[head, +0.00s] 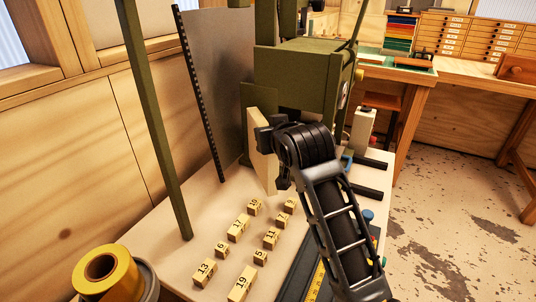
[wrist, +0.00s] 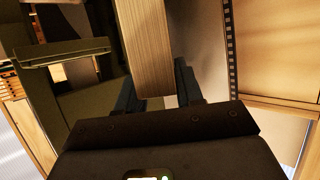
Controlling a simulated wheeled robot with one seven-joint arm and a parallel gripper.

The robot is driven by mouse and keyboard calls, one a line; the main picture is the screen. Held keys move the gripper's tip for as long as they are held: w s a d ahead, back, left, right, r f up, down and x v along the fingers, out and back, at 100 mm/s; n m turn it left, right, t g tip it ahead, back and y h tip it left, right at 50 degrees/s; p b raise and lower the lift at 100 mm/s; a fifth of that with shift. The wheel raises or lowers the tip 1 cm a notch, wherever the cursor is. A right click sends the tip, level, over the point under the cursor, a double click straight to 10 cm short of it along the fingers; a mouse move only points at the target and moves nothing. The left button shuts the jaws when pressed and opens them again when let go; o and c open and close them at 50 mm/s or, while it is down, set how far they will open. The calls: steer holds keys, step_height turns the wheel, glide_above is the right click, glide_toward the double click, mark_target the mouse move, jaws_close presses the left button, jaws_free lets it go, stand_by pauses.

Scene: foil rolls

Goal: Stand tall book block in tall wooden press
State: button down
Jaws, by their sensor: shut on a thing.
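A pale, flat upright slab, which looks like the tall book block (head: 261,158), is at my gripper (head: 265,137), in front of the green machine. In the wrist view the block (wrist: 146,50) runs up between the two dark fingers of my gripper (wrist: 157,82), which is shut on it. Its lower end seems to hang near the white tabletop; I cannot tell whether it touches. My gripper hides part of its right side. I cannot surely make out the tall wooden press. A pale upright piece (head: 364,130) stands right of the machine.
The green machine (head: 300,77) stands close behind the block. Several numbered wooden blocks (head: 238,228) lie on the white table (head: 185,255) in front. A green post (head: 153,120) rises at left, and a yellow roll (head: 106,275) is at front left. Workbenches stand at far right.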

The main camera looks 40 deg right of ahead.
mark_target(268, 156)
steer(key=shift+w+d+r, duration=0.1)
steer(key=shift+w+d, duration=0.05)
steer(key=shift+w, duration=0.2)
step_height(268, 156, down, 7)
stand_by(0.4)
steer(key=c, duration=0.7)
jaws_free()
steer(key=shift+s+f, duration=0.1)
steer(key=shift+f, duration=0.15)
steer(key=shift+c, duration=0.2)
steer(key=shift+r, duration=0.15)
steer(key=v, duration=1.2)
